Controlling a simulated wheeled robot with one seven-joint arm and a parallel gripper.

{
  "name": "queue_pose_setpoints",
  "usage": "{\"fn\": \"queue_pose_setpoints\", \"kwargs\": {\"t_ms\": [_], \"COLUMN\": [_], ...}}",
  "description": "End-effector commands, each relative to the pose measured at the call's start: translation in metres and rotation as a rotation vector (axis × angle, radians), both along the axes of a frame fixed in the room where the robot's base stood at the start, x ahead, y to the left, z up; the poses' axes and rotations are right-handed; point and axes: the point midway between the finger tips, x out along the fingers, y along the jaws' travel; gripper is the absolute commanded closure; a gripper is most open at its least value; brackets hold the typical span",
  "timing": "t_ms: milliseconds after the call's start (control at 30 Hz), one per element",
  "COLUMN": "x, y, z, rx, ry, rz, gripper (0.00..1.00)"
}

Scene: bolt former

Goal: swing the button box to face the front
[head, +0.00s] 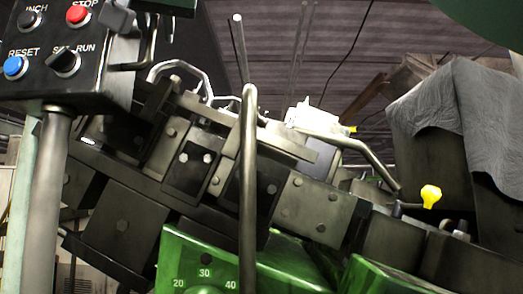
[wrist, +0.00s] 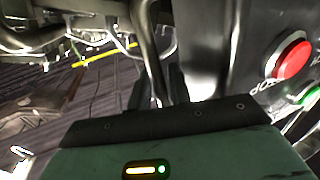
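The button box (head: 98,75) is a dark box on a grey post (head: 45,200) at the upper left of the head view. Its panel shows INCH, a red STOP button (head: 78,14), a blue RESET button (head: 15,66) and a selector. In the wrist view the box (wrist: 205,45) is at the right, with the red button (wrist: 291,58) and a green button (wrist: 312,95). My gripper (wrist: 158,85) has its dark fingers apart, on either side of a grey bar (wrist: 150,50) beside the box. I cannot tell whether they touch the bar.
A tilted row of dark machine blocks (head: 310,205) fills the middle of the head view. A bent upright rod (head: 248,180) stands in front of it. Below is a green housing with a dial scale (head: 205,262). A grey cloth (head: 450,105) drapes at the right.

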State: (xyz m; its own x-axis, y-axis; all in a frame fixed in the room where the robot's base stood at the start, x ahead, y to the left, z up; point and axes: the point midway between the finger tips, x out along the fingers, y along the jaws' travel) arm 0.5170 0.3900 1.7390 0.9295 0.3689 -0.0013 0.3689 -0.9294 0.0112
Motion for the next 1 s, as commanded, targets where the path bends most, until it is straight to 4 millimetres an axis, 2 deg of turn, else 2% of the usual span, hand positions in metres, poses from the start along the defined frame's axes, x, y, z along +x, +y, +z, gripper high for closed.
{"fn": "queue_pose_setpoints", "kwargs": {"t_ms": [133,267,700,900,1000], "x": [-0.006,-0.024,-0.119,-0.149,-0.157], "y": [-0.002,-0.008,-0.046,-0.058,-0.062], "z": [-0.001,-0.003,-0.003,-0.001,-0.001], "rx": [0.002,0.002,0.002,0.002,0.0], "ry": [-0.001,0.0,0.0,-0.001,0.0], "rz": [0.003,0.006,0.006,0.002,0.001], "gripper": [0.8,0.8,0.8,0.8,0.8]}}
